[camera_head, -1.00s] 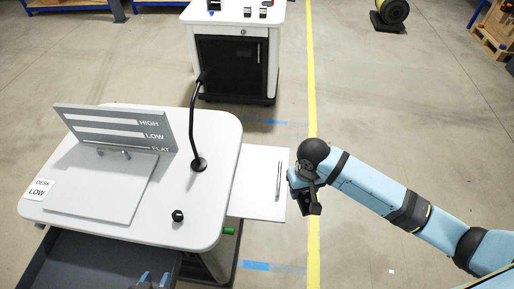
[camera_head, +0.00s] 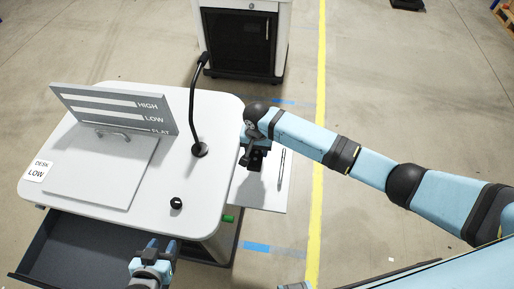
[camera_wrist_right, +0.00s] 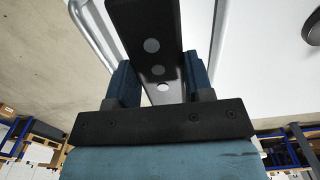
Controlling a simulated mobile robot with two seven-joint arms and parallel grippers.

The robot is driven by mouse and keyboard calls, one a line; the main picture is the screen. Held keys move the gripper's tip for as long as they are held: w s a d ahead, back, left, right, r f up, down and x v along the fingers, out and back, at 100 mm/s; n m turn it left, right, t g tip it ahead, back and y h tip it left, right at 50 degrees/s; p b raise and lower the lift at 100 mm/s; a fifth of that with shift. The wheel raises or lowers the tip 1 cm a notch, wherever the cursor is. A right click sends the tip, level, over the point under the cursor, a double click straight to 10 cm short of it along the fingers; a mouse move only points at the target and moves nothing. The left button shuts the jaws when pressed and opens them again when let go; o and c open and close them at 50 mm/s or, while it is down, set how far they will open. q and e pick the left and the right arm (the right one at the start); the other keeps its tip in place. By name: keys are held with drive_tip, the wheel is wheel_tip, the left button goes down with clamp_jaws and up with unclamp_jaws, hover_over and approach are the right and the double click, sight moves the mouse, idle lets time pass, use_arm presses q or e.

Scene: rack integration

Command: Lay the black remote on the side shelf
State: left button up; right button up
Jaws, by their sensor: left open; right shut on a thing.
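The black remote (camera_wrist_right: 147,22), a dark bar with grey round buttons, sits between the fingers of my right gripper (camera_wrist_right: 160,76) in the right wrist view. The gripper is shut on it. In the head view my right gripper (camera_head: 255,158) is over the white side shelf (camera_head: 270,197), near the desk's right edge; the dark remote is hard to tell from the gripper there. Whether the remote touches the shelf cannot be told. My left gripper (camera_head: 160,247) is open and empty near the drawer at the desk's front.
The white desk (camera_head: 215,120) carries a tilted grey board (camera_head: 115,105), a black gooseneck stand (camera_head: 198,150) and a black knob (camera_head: 176,203). A dark drawer (camera_head: 75,250) is open in front. A cabinet (camera_head: 245,45) stands behind.

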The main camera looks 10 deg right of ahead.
drive_tip(key=shift+r+p, duration=0.25)
drive_tip(key=shift+p, duration=0.1)
drive_tip(key=shift+f, duration=0.35)
wheel_tip(320, 180, down, 4)
drive_tip(key=shift+f+b, duration=0.25)
drive_tip(key=shift+b, duration=0.65)
drive_tip(key=shift+f, duration=1.6)
drive_tip(key=shift+f+b, duration=0.25)
drive_tip(key=shift+b, duration=0.05)
drive_tip(key=o, duration=1)
